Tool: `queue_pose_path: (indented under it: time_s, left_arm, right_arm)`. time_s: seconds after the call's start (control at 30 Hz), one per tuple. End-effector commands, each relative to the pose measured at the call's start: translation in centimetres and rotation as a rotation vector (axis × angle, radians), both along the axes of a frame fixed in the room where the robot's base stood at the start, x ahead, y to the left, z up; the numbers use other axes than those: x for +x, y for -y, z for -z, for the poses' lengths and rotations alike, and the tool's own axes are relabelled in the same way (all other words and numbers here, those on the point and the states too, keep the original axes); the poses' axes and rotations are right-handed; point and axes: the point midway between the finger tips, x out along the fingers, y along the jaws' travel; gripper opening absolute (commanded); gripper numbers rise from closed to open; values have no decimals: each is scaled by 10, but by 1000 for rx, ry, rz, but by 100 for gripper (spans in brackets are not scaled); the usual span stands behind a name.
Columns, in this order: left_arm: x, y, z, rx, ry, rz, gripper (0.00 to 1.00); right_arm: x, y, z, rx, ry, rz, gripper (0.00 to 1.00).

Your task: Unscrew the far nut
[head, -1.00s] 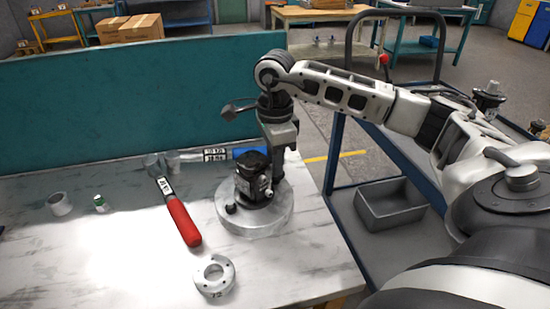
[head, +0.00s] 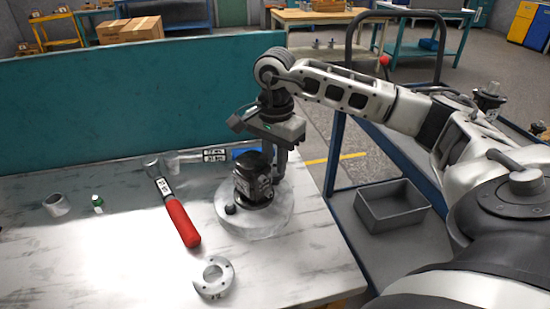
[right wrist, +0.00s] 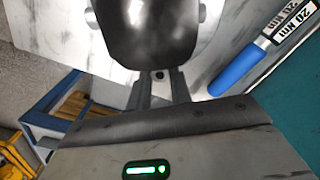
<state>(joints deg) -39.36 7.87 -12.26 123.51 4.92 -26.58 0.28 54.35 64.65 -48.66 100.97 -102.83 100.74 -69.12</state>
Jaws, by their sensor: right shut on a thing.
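The dark motor (head: 252,178) stands upright on a pale round base plate (head: 228,222) near the table's right edge. A small dark nut (head: 230,209) shows on the near-left side of the base. My right gripper (head: 279,166) points down at the motor's far side, its fingers partly behind it. In the right wrist view, the fingers (right wrist: 160,90) are closed in beside the motor (right wrist: 150,30), with a small dark end (right wrist: 158,75) between their tips. The far nut is mostly hidden by the fingers. My left gripper is not in view.
A red-handled wrench (head: 180,218) and a grey ring (head: 214,277) lie left of the motor. A blue-handled wrench (right wrist: 237,70) lies behind it, near the teal partition (head: 130,110). A grey bin (head: 390,205) sits on the cart to the right.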

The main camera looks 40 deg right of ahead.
Motion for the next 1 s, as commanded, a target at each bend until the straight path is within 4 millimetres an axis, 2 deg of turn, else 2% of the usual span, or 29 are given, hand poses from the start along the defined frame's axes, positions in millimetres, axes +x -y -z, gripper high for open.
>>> queue_pose_path:
  time_s: [0.17, 0.6, 1.0]
  left_arm:
    - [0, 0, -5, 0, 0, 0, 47]
    - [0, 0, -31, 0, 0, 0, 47]
    - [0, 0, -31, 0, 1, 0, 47]
  right_arm:
    - [0, 0, -6, 0, 1, 2, 0]
    - [0, 0, -40, 1, 1, 2, 0]
    - [0, 0, -40, 1, 1, 2, 0]
